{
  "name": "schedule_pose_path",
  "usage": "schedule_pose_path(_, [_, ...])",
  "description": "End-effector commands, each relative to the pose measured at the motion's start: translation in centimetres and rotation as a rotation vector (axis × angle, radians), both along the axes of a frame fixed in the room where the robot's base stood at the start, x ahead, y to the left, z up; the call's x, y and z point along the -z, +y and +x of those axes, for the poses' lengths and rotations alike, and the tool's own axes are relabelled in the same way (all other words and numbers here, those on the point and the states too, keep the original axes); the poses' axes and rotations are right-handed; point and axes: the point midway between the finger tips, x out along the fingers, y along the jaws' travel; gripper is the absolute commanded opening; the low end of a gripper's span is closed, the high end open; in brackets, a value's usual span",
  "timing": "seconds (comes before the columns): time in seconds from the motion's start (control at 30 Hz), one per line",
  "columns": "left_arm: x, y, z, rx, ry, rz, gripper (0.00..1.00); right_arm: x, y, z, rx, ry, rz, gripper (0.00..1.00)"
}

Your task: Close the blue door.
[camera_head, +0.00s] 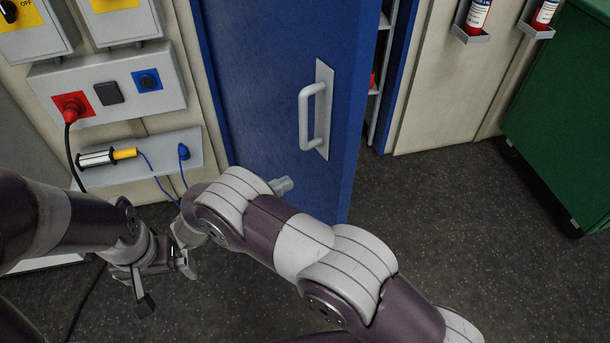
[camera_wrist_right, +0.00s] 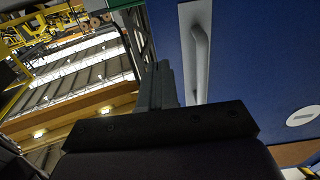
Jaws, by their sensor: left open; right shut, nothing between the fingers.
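The blue door (camera_head: 265,90) stands ajar in the head view, its right edge swung out from the blue frame. A gap at its right shows shelves inside. A grey vertical handle (camera_head: 313,112) is on the door's face. In the wrist view, the door (camera_wrist_right: 255,50) and handle (camera_wrist_right: 200,60) are at the right. My right gripper (camera_head: 283,185) is shut and empty, below the handle, in front of the door's lower part; contact cannot be told. Its fingers (camera_wrist_right: 160,85) show beside the handle in the wrist view. My left gripper (camera_head: 168,282) is open and empty at the lower left.
Wall boxes with a red plug (camera_head: 70,105) and cables are left of the door. A green cabinet (camera_head: 565,110) stands at the right, with fire extinguishers (camera_head: 478,17) on the wall. Dark floor (camera_head: 450,220) between door and cabinet is clear.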

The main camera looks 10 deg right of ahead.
Motion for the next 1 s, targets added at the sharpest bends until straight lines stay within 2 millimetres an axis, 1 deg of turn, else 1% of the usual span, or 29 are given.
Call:
schedule_pose_path(0.03, [-0.7, 0.0, 0.0, 0.000, 0.000, 0.000, 1.00, -0.4, -0.7, 0.2, 0.002, 0.002, -0.001, 0.00])
schedule_pose_path(0.1, [-1.3, 0.0, 0.0, 0.000, 0.000, 0.000, 1.00, -0.5, -2.0, 0.7, 0.002, 0.002, -0.001, 0.00])
schedule_pose_path(0.4, [-3.9, 0.0, 0.0, 0.000, 0.000, 0.000, 1.00, -0.5, -8.2, 3.0, 0.000, 0.000, 0.001, 0.00])
schedule_pose_path(0.5, [-4.7, 0.0, 0.0, 0.000, 0.000, 0.000, 1.00, -0.5, -9.9, 3.7, -0.001, -0.001, 0.001, 0.00])
schedule_pose_path(0.6, [-5.3, 0.0, 0.0, 0.000, 0.000, 0.000, 1.00, -0.4, -11.1, 4.2, -0.003, -0.001, 0.001, 0.00])
schedule_pose_path(0.77, [-5.6, 0.0, 0.0, 0.000, 0.000, 0.000, 1.00, -0.1, -12.1, 4.6, -0.005, -0.002, 0.002, 0.00])
schedule_pose_path(1.0, [-5.5, 0.0, 0.0, 0.000, 0.001, 0.000, 1.00, 0.0, -12.2, 4.6, -0.006, -0.003, 0.002, 0.00])
